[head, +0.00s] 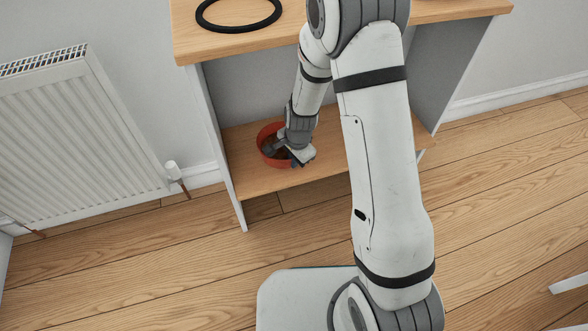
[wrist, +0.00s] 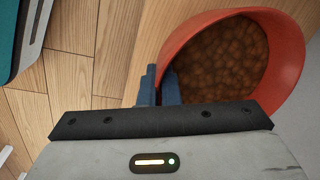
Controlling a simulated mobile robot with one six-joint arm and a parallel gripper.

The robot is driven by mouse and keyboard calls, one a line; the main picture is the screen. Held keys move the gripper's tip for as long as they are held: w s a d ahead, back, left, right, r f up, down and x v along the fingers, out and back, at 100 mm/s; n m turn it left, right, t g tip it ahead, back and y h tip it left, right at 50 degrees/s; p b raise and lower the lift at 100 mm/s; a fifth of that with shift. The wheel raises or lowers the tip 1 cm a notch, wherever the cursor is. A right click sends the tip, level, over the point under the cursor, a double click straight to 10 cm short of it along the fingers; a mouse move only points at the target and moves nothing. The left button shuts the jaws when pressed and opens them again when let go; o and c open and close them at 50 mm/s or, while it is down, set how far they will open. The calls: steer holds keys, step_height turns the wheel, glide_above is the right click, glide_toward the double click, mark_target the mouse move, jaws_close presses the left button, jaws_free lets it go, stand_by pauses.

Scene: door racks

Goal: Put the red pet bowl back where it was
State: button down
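The red pet bowl (head: 274,162) is at the left part of the lower wooden shelf (head: 330,182). I cannot tell whether it rests on the shelf or is just above it. In the wrist view the bowl (wrist: 183,46) is at the upper right, with brown kibble inside. My gripper (head: 282,154) reaches down at the bowl's right front side. In the wrist view my gripper (wrist: 159,78) has its fingers close together, one inside the bowl and one outside, with the bowl's wall pinched between them. My gripper hides part of the bowl in the head view.
The shelf unit has a wooden top (head: 290,27) above and a grey side panel (head: 216,150) left of the bowl. A black ring (head: 238,28) lies on the top. A white radiator (head: 80,130) stands to the left. The wooden floor (head: 170,260) in front is mostly clear.

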mark_target(293, 175)
steer(key=shift+d+f+b, duration=0.1)
steer(key=shift+f+b, duration=1.05)
steer(key=shift+f, duration=1.2)
steer(key=shift+f, duration=0.15)
steer(key=c, duration=1.6)
jaws_free()
steer(key=shift+c, duration=0.2)
step_height(293, 175, up, 12)
steer(key=s+d+p, duration=0.1)
steer(key=p, duration=0.5)
steer(key=shift+s+r, duration=0.2)
steer(key=s+d+r+n, duration=0.5)
steer(key=s+d+r, duration=0.1)
steer(key=s+r, duration=0.3)
steer(key=s+d+r+n+h, duration=0.1)
steer(key=s+d+r+n, duration=0.4)
steer(key=s+r, duration=0.4)
step_height(293, 175, up, 3)
steer(key=shift+d+f, duration=0.15)
steer(key=shift+d, duration=0.45)
steer(key=shift+s, duration=0.1)
